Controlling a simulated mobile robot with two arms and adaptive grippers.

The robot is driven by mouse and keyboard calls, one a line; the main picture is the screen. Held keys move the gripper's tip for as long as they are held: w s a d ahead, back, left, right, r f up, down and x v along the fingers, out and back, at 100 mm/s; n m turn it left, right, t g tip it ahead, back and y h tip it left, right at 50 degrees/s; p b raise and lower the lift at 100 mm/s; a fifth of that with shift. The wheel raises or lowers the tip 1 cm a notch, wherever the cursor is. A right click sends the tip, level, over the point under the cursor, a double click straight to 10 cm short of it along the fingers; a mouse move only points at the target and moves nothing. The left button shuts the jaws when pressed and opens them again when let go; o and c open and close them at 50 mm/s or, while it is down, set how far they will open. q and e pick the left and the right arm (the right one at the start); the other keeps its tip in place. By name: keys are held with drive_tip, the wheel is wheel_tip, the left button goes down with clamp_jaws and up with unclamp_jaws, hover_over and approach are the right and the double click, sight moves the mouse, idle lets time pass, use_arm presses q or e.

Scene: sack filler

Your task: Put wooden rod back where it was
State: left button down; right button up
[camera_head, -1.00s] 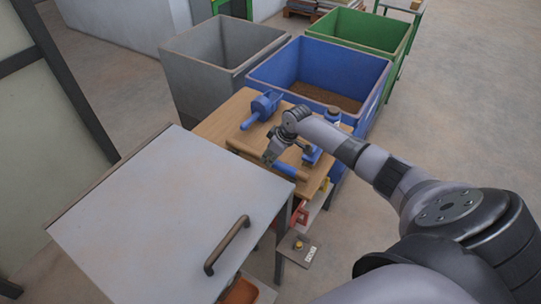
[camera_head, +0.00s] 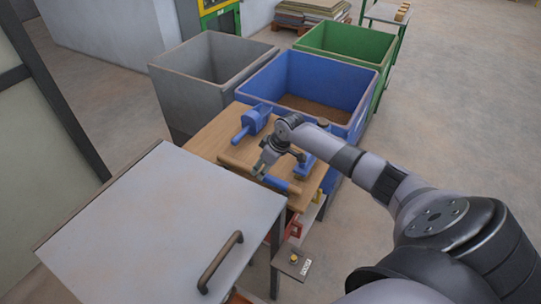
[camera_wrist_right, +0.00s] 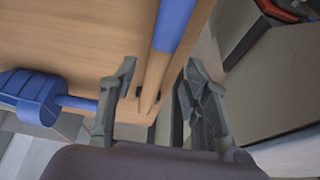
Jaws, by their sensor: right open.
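The wooden rod (camera_head: 234,165) lies along the near edge of the wooden tabletop in the head view, with a blue section (camera_head: 282,185) toward its right end. In the right wrist view the rod (camera_wrist_right: 153,85) runs upward between my fingers, its blue part (camera_wrist_right: 174,28) at the top. My right gripper (camera_head: 262,168) is over the rod; in the wrist view its fingers (camera_wrist_right: 158,88) are open, one on each side of the rod, with gaps visible. A small dark piece shows beside the rod between the fingers; I cannot tell what it is. My left gripper is not in view.
A blue scoop (camera_head: 253,120) lies on the wooden tabletop (camera_head: 212,137), also seen in the wrist view (camera_wrist_right: 38,95). A grey cabinet top with a handle (camera_head: 220,262) is in front. Grey (camera_head: 178,95), blue (camera_head: 362,82) and green (camera_head: 385,50) bins stand behind.

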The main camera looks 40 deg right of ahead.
drive_tip(key=b+v, duration=0.1)
drive_tip(key=v, duration=0.9)
drive_tip(key=shift+s, duration=0.1)
